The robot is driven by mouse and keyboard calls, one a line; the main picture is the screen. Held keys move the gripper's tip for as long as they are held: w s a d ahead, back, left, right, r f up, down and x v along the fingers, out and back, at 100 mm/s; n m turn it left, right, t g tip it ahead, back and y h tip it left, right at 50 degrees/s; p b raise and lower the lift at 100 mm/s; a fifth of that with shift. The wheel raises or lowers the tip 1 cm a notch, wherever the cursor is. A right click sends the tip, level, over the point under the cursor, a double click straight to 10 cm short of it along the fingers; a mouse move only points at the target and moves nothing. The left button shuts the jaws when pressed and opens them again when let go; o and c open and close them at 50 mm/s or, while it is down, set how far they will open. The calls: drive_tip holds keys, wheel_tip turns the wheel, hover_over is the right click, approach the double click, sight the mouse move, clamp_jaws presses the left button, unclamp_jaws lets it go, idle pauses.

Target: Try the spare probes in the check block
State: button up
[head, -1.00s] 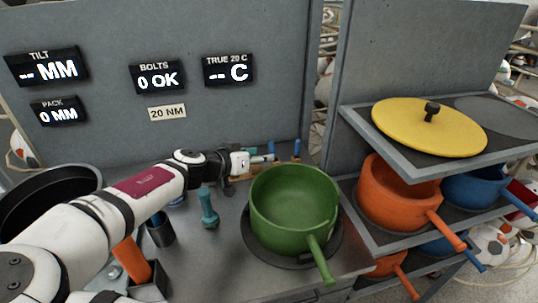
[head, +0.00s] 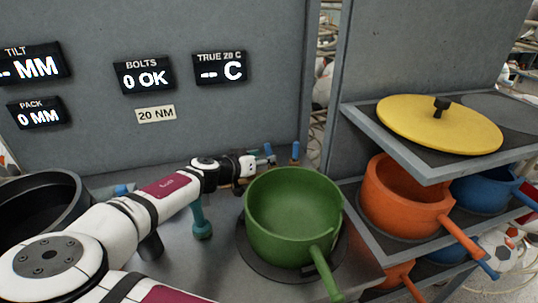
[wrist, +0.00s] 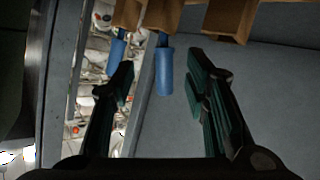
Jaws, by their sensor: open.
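Two blue-handled pieces, apparently spare probes, show in the wrist view: one (wrist: 165,76) between my finger lines and one (wrist: 117,50) further left. They sit at brown wooden blocks (wrist: 172,16) along the top edge. My gripper (wrist: 160,70) is open, its dark green fingers on either side of the nearer blue handle, with visible gaps and no clear contact. In the head view my gripper (head: 264,158) is behind the green pot, and one blue handle (head: 295,150) stands upright to its right. I cannot tell which part is the check block.
The green pot (head: 292,215) stands on the bench in front of my gripper. A black pan (head: 40,205) is at left and a teal tool (head: 201,222) stands below my arm. A shelf at right holds a yellow lid (head: 440,125) and orange pot (head: 405,200). The bolts display (head: 144,75) reads 0 OK.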

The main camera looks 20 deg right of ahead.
drive_tip(key=shift+x, duration=2.75)
drive_tip(key=shift+w+a, duration=0.15)
drive_tip(key=shift+w, duration=0.05)
clamp_jaws()
